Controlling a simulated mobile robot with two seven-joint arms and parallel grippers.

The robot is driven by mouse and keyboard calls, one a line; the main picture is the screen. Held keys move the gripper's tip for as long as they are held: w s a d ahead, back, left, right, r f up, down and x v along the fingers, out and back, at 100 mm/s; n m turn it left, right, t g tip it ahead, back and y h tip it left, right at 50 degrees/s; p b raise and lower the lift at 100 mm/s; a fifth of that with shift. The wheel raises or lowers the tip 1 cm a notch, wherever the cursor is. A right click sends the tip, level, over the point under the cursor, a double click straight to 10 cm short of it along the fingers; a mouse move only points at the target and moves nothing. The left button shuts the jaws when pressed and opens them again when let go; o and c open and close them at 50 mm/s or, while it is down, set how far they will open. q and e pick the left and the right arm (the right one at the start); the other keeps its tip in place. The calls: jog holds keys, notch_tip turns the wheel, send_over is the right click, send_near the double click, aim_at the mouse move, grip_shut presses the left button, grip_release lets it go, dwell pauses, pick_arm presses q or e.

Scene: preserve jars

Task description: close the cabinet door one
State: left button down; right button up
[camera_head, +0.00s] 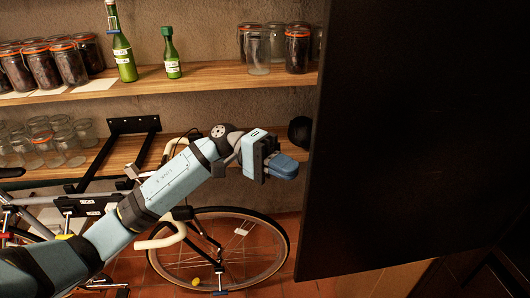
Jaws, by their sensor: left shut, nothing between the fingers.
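A large dark door panel (415,140) fills the right side of the head view, its left edge standing out in front of the shelves. I take it to be the cabinet door. A dark round knob-like part (299,131) shows at its left edge. My left gripper (286,167) is shut and empty, just left of the door's edge and a little below the knob-like part. I cannot tell whether it touches the door. My right gripper is not in view.
Wooden shelves (200,77) along the wall hold dark-filled jars (70,63), empty jars (67,147) and two green bottles (122,55). A bicycle (275,278) stands below on the red tile floor, behind my left arm. A black bracket (134,124) juts near the lower shelf.

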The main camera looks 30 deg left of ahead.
pick_arm(q)
jog(key=s+d+p, duration=0.1)
jog(key=s+d, duration=0.2)
jog(key=shift+s, duration=0.2)
jog(key=shift+s, duration=0.1)
dwell(0.3)
